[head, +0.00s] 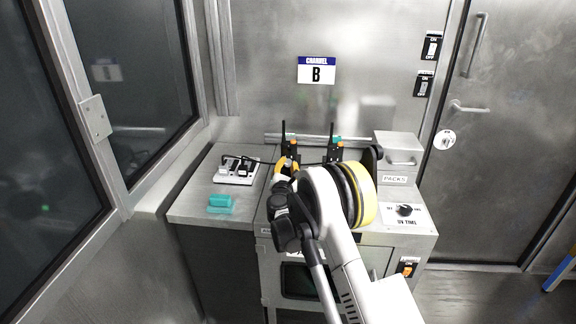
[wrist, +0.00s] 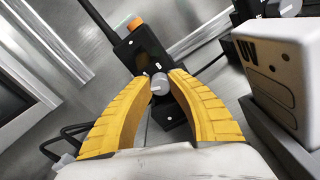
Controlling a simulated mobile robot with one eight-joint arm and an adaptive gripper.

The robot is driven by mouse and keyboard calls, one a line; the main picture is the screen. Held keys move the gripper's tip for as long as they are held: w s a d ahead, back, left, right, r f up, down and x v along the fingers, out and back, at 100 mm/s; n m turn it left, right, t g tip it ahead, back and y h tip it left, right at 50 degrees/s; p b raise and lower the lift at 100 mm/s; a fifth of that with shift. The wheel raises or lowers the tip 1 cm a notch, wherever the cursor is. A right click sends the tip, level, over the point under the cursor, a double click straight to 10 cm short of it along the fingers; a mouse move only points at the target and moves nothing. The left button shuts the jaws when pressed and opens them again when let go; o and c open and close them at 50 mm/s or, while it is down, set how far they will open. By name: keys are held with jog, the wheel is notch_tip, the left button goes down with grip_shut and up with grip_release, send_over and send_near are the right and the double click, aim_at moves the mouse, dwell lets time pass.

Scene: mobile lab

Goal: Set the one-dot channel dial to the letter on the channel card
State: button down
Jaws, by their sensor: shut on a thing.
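The channel card (head: 316,70) on the back wall has a blue band reading CHANNEL and a large black letter B. Two black radios with antennas stand on the cabinet top, a left radio (head: 290,150) and a right radio (head: 335,152). My gripper (wrist: 160,88) is at the left radio, its yellow fingers shut on a small grey dial knob (wrist: 159,82) on the black front. The left radio (wrist: 143,50) also shows its orange top piece in the wrist view. Small white marks surround the knob; I cannot read the letters or the dots. In the head view my arm hides the dial.
A white power strip (head: 237,170) with black plugs and a teal block (head: 220,203) lie on the left of the cabinet top. A grey box labelled PACKS (head: 397,158) and a UV TIME dial (head: 404,210) are on the right. A black cable runs near the radios.

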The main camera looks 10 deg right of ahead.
jog(key=c, duration=1.2)
grip_release()
jog(key=v, duration=1.2)
jog(key=shift+r, duration=0.1)
